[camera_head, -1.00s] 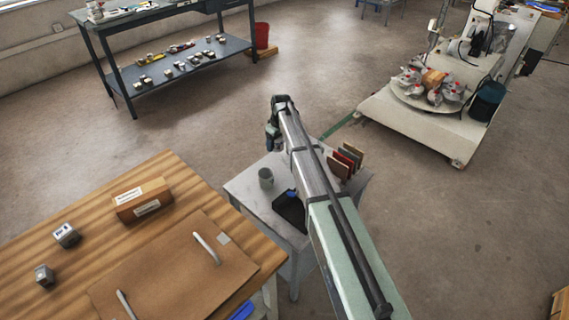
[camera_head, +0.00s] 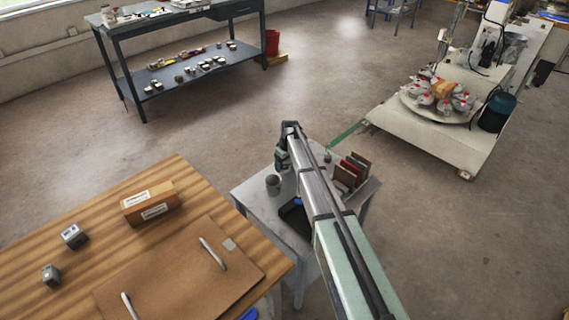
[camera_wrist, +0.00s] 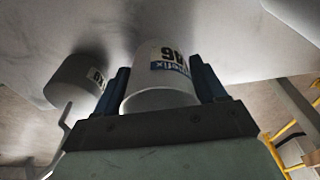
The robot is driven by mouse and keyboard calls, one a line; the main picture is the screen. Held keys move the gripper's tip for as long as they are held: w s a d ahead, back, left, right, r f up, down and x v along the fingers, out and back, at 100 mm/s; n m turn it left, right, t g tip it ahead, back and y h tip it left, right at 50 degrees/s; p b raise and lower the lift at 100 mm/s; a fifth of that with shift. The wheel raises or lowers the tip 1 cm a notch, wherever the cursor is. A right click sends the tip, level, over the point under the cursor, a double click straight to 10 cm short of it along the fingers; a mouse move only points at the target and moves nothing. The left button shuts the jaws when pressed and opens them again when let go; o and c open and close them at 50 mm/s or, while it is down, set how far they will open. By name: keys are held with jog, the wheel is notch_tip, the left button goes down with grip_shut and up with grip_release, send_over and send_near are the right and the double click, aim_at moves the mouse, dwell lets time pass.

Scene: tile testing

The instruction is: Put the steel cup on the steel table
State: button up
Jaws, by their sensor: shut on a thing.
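My gripper (camera_wrist: 163,88) has its blue fingers on both sides of a pale grey cup (camera_wrist: 160,85) with a printed label. The cup's rim faces the wrist camera; whether its far end touches the pale surface beyond, I cannot tell. A second grey labelled cup (camera_wrist: 75,82) stands to the left, apart from the fingers. In the head view my gripper (camera_head: 281,160) is over the small pale grey table (camera_head: 254,196), and a grey cup (camera_head: 273,185) stands on it just below. The held cup is hard to make out there. I cannot tell which cup is steel.
The small table also holds a dark tray (camera_head: 293,218) and a rack of upright tiles (camera_head: 352,170), close to my arm. A wooden bench (camera_head: 60,245) is at the left, a dark shelved workbench (camera_head: 180,88) at the back. A white machine (camera_head: 430,125) stands right.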

jog(key=shift+f, duration=0.15)
jog(key=o, duration=1.1)
notch_tip(320, 180, up, 12)
jog(key=s+d, duration=0.1)
jog(key=shift+s+d, duration=0.15)
